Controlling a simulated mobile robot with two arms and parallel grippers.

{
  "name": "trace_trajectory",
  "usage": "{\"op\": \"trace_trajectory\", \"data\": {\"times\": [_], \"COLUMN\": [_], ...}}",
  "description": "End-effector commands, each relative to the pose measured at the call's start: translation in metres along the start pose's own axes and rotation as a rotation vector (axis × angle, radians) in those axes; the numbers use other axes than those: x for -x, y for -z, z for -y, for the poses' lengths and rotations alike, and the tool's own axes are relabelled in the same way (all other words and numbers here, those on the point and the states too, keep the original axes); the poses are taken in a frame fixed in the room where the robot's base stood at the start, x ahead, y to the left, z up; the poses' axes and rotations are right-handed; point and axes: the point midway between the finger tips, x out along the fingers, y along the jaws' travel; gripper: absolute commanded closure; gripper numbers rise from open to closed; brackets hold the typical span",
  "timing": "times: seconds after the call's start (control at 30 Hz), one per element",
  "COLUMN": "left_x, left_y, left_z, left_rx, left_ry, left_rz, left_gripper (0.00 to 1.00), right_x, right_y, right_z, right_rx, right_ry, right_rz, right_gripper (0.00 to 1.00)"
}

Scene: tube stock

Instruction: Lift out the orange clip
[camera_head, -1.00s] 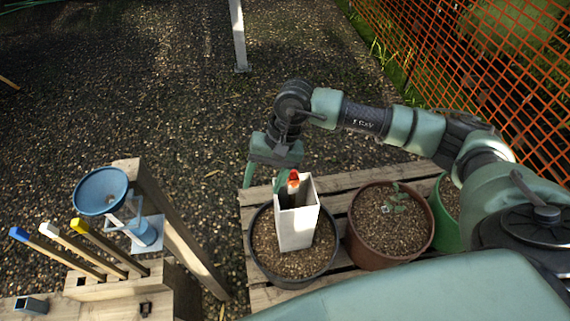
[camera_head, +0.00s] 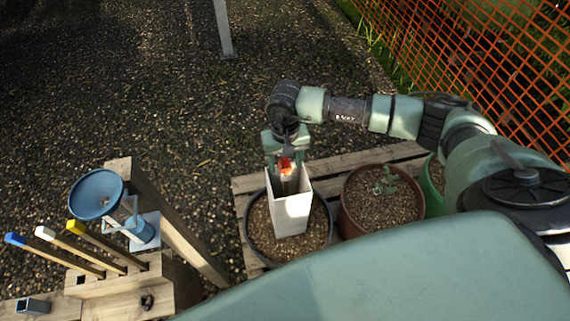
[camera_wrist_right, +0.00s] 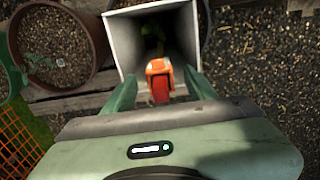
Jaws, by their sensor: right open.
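The orange clip (camera_head: 285,166) shows at the top of an open white square tube (camera_head: 291,213) that stands upright in a dark pot (camera_head: 258,243). In the right wrist view the clip (camera_wrist_right: 159,81) sits at the near side of the tube mouth (camera_wrist_right: 122,43), with the tube's dark inside beyond it. My right gripper (camera_head: 285,164) is over the tube mouth. Its two green fingers (camera_wrist_right: 160,88) are spread, one on each side of the clip, with gaps visible. The lower part of the clip is hidden. My left gripper is not in view.
A brown pot with a seedling (camera_head: 382,209) stands right of the tube, with a green pot (camera_head: 436,188) beyond, on a slatted wooden pallet (camera_head: 243,185). At left are a blue funnel (camera_head: 97,194) and a wooden rack (camera_head: 125,288) holding several colour-tipped sticks.

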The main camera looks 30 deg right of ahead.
Motion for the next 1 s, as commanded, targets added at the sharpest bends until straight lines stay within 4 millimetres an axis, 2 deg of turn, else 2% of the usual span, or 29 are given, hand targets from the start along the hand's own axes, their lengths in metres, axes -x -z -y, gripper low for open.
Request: {"op": "trace_trajectory", "data": {"times": [0.1, 0.3, 0.57, 0.73, 0.87, 1.0], "left_x": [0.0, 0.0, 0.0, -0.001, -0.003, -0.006], "left_y": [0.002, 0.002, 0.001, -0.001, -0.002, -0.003], "left_z": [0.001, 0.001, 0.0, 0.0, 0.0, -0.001], "left_rx": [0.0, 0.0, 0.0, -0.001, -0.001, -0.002], "left_ry": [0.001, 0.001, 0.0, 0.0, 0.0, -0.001], "left_rz": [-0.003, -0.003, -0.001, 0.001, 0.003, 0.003], "left_gripper": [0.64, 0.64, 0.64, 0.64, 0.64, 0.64], "right_x": [0.0, 0.001, 0.001, 0.008, 0.022, 0.046], "right_y": [0.0, 0.0, 0.0, 0.001, 0.001, 0.002], "right_z": [0.0, 0.0, 0.0, 0.0, 0.0, 0.0], "right_rx": [0.0, 0.0, 0.0, 0.0, 0.0, 0.001], "right_ry": [0.0, 0.001, 0.001, 0.001, 0.002, 0.002], "right_rz": [0.0, 0.0, 0.0, -0.001, -0.003, -0.005], "right_gripper": [0.44, 0.99, 1.0, 1.0, 1.0, 1.0]}}
